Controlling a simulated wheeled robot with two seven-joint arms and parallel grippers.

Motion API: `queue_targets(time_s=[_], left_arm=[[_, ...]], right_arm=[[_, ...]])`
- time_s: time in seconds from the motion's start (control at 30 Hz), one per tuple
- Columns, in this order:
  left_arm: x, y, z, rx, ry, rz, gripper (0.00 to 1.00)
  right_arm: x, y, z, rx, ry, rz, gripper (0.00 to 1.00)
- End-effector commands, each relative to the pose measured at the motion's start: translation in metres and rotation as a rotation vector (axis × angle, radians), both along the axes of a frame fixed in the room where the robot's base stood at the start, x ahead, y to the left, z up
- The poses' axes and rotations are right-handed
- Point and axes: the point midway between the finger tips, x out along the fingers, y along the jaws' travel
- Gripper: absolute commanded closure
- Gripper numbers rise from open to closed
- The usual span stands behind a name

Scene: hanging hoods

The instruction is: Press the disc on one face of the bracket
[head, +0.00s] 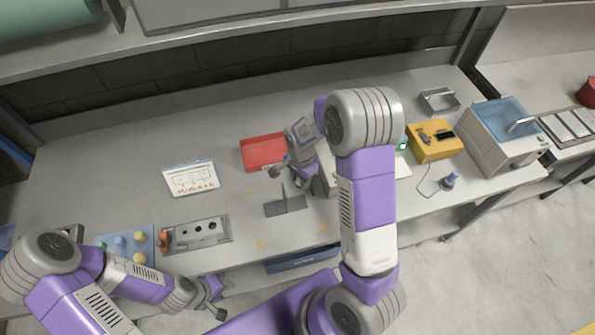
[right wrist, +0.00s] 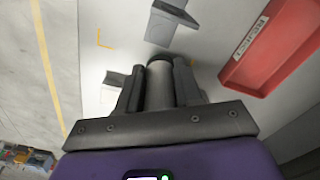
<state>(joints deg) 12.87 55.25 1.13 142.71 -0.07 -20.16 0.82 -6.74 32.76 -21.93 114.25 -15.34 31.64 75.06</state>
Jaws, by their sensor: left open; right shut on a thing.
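The grey bracket (head: 290,207) stands on the bench, a flat plate with a thin upright plate. Grey metal bracket parts (right wrist: 172,22) show at the top of the right wrist view and left of the fingers; how they join is hidden. My right gripper (head: 279,171) is above and just left of the bracket in the head view. In the right wrist view its fingers (right wrist: 160,88) are shut on a dark grey, round-ended piece, seemingly the disc (right wrist: 159,66). Whether it touches the bracket cannot be told. My left gripper (head: 214,302) is open and empty at the bench's front edge.
A red tray (head: 262,152) lies behind the bracket; it reads REJECT in the right wrist view (right wrist: 268,48). A sign (head: 190,179) and a grey block with holes (head: 201,231) lie left. A yellow box (head: 435,146) stands right. My right arm hides part of the bench.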

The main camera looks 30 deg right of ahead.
Motion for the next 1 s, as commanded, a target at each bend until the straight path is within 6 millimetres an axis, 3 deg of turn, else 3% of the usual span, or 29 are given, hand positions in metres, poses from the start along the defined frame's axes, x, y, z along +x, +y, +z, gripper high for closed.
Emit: queue_targets(time_s=[1.0], left_arm=[[0.0, 0.0, -0.073, 0.0, 0.0, 0.0, 0.57]], right_arm=[[0.0, 0.0, -0.099, 0.0, 0.0, 0.004, 0.85]])
